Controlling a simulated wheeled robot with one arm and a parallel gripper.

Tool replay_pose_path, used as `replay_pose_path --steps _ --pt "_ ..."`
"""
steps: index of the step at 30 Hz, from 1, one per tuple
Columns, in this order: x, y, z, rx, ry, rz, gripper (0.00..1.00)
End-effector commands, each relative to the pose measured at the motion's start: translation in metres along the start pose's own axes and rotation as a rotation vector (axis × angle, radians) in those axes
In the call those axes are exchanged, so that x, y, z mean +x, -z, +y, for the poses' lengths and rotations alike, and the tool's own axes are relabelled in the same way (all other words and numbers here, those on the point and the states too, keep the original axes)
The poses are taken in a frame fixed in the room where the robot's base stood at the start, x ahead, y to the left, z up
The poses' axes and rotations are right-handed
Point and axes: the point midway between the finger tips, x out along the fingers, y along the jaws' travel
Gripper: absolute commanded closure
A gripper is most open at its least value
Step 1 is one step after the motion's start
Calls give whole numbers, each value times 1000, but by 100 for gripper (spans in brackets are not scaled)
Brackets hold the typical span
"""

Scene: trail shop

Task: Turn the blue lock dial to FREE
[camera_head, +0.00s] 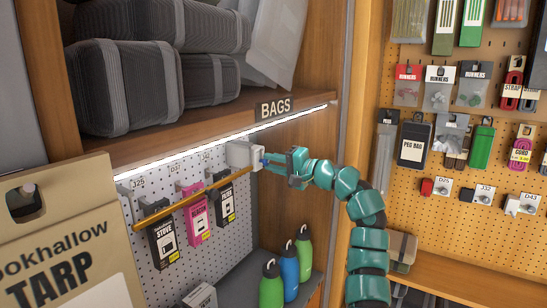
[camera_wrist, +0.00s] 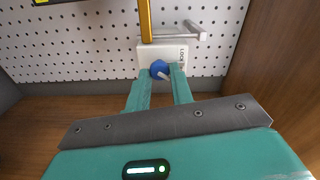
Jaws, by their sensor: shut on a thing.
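The blue lock dial (camera_wrist: 159,69) sits on the front of a white lock box (camera_wrist: 149,53) in the wrist view. A pale pointer on the dial slants down and right. Vertical lettering that looks like LOCK is at the box's right; I cannot read a FREE mark. My gripper (camera_wrist: 160,76) has one teal finger on each side of the dial and is shut on it. In the head view the lock box (camera_head: 240,154) is at the right end of a brass bar (camera_head: 190,201), with my gripper (camera_head: 268,161) at its right face.
The brass bar runs in front of hanging boxed goods (camera_head: 198,215) on a white pegboard. Green and blue bottles (camera_head: 289,264) stand on the shelf below. A wooden BAGS shelf (camera_head: 190,122) is above. A wooden side panel (camera_wrist: 275,60) stands to the right of the lock.

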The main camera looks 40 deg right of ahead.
Motion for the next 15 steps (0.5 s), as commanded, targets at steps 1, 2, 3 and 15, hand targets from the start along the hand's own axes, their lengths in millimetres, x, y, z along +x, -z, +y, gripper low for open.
replay_pose_path --steps 1,2,3,15 --pt "0 1 -2 33 -2 0 100" --pt "0 1 -2 50 -2 0 100" --pt "0 1 -2 74 -1 -1 100" --pt "0 0 0 200 -1 -1 100"
